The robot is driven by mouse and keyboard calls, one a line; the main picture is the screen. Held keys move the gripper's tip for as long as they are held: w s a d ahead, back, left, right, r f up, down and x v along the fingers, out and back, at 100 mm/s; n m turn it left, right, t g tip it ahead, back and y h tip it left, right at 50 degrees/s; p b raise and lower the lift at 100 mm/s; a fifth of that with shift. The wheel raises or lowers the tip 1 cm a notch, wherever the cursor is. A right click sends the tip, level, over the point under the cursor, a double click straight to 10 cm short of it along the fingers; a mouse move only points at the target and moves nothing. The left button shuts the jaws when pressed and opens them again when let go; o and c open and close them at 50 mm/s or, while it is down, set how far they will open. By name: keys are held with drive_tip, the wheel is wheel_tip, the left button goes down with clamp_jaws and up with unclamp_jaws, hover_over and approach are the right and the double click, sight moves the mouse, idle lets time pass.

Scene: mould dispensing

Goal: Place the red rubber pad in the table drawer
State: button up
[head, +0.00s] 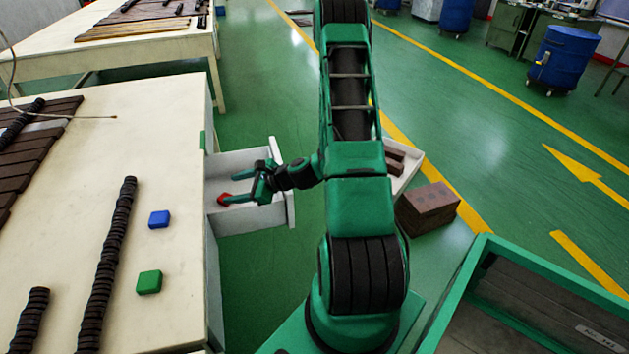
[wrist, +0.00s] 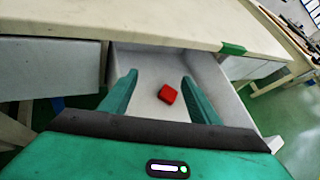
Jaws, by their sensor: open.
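The red rubber pad (wrist: 167,94) lies on the floor of the open table drawer (wrist: 146,76), and nothing holds it. In the head view the pad (head: 223,199) shows at the left side of the drawer (head: 238,160), close to the fingertips. My gripper (head: 229,188) is at the drawer with its fingers pointing in toward the table. In the wrist view my gripper (wrist: 158,84) is open, with one finger on each side of the pad and a gap to both. I cannot tell how high the fingertips are above the drawer floor.
A blue pad (head: 159,219) and a green pad (head: 149,282) lie on the white table (head: 176,140) beside rows of dark cylinders (head: 108,262). A white tray (head: 405,176) and a brown block (head: 428,208) are right of my arm. The drawer walls stand close around the fingers.

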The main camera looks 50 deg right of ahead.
drive_tip(key=s+a+r+n+g, duration=0.4)
drive_tip(key=s+r+n+g, duration=0.3)
drive_tip(key=n, duration=0.5)
drive_tip(key=s+d+r+n+g+h, duration=0.2)
drive_tip(key=s+r+n, duration=0.2)
drive_tip(key=s, duration=0.9)
drive_tip(key=s+d+r+n+g+h, duration=0.2)
drive_tip(key=s+r+n, duration=0.3)
drive_tip(key=s+r, duration=0.6)
drive_tip(key=s, duration=0.3)
drive_tip(key=shift+r+g+h, duration=0.15)
drive_tip(key=shift+g+h, duration=0.15)
drive_tip(key=shift+s, duration=0.1)
drive_tip(key=shift+c, duration=0.7)
